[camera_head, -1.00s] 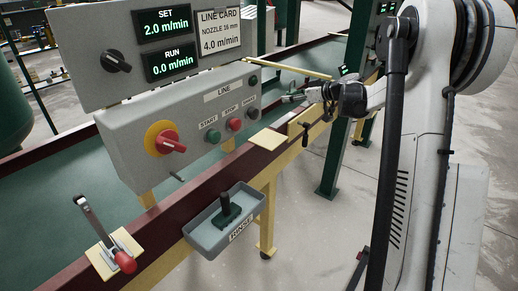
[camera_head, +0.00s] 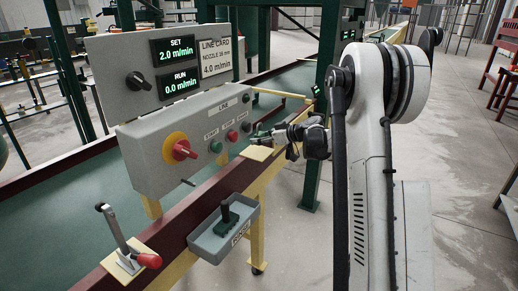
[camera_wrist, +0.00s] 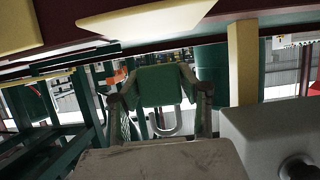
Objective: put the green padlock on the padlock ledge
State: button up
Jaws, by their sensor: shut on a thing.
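The green padlock (camera_wrist: 160,86) is between the two fingers of my gripper (camera_wrist: 160,95) in the wrist view, with its metal shackle on the lower side of the picture. My gripper is shut on it. In the head view my gripper (camera_head: 264,137) is just above and behind a pale yellow plate (camera_head: 258,153) on the dark red rail, which looks like the padlock ledge. The padlock is small there and hard to make out. The plate also shows bare at the top of the wrist view (camera_wrist: 145,18), apart from the padlock.
The grey control panel (camera_head: 150,158) with its buttons and red knob stands just left of my gripper. A grey tray (camera_head: 205,243) holding a dark-handled tool hangs on the rail's front. Open floor lies to the right.

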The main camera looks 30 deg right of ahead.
aim_at(259, 152)
jog(key=shift+f, duration=1.9)
jog(key=shift+f, duration=0.1)
jog(key=o, duration=1.2)
